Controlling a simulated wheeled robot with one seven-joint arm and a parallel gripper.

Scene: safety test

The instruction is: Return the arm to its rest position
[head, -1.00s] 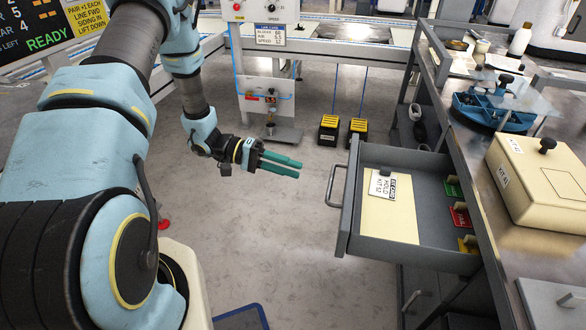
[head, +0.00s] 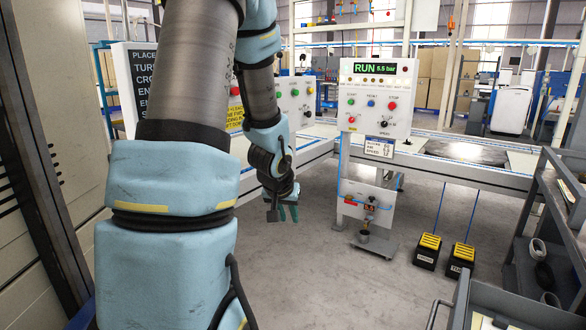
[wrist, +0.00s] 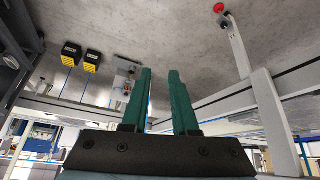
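My gripper (head: 283,212) hangs from my blue-and-grey arm, left of the middle in the head view, with its green fingers pointing down over open floor. It is beside the white control stand and touches nothing that I can see. In the wrist view my gripper (wrist: 160,75) shows two green fingers parallel with a gap between them. Nothing is held in that gap.
A control panel (head: 376,98) reading RUN 5.5 bar stands right of my gripper. Two black-and-yellow pedals (head: 428,250) sit on the floor. A grey drawer (head: 490,308) and workbench are at the lower right. The grey floor (head: 345,275) between is clear.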

